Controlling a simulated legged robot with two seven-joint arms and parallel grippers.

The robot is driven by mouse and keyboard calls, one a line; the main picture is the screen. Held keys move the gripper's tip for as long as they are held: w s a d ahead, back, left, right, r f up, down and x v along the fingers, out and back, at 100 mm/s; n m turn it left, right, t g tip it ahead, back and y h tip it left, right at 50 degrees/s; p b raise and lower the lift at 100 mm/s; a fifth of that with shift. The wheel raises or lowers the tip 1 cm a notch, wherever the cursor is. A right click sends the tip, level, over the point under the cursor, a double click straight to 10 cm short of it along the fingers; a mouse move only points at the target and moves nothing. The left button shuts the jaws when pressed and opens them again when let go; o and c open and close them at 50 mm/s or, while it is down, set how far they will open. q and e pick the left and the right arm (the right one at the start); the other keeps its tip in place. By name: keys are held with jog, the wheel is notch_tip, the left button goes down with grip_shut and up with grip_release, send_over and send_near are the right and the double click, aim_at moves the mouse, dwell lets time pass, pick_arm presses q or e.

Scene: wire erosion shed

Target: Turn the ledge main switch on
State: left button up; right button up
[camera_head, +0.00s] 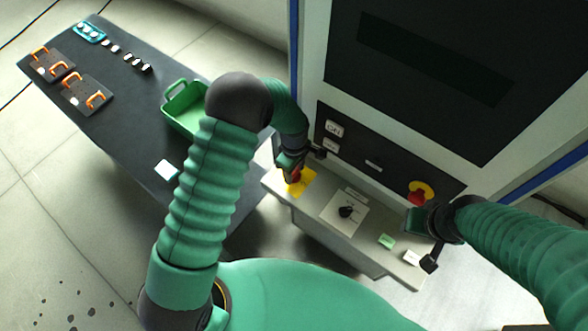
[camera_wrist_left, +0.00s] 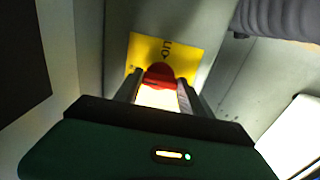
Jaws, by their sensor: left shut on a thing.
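The ledge main switch has a red handle (camera_head: 295,175) on a yellow plate (camera_head: 305,184), at the left end of the grey ledge (camera_head: 280,193). In the left wrist view the red handle (camera_wrist_left: 160,73) stands between my fingers, over the yellow plate (camera_wrist_left: 187,60) with an upside-down "ON" mark. My left gripper (camera_head: 294,169) is shut on this handle; the fingers hide part of it, and the handle's exact angle is unclear. My right gripper (camera_head: 431,242) is over the right end of the ledge, apart from the switch; its jaw opening is unclear.
The ledge also bears a black knob (camera_head: 346,211) on a white plate, a green tag (camera_head: 387,241) and a white tag (camera_head: 411,257). A red button on yellow (camera_head: 420,193) is on the machine's panel. A dark table (camera_head: 120,115) at left holds a green bin (camera_head: 186,115).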

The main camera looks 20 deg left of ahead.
pick_arm(q)
jog(key=shift+w+a+r, duration=0.1)
jog(key=shift+w, duration=0.05)
jog(key=shift+c, duration=1.2)
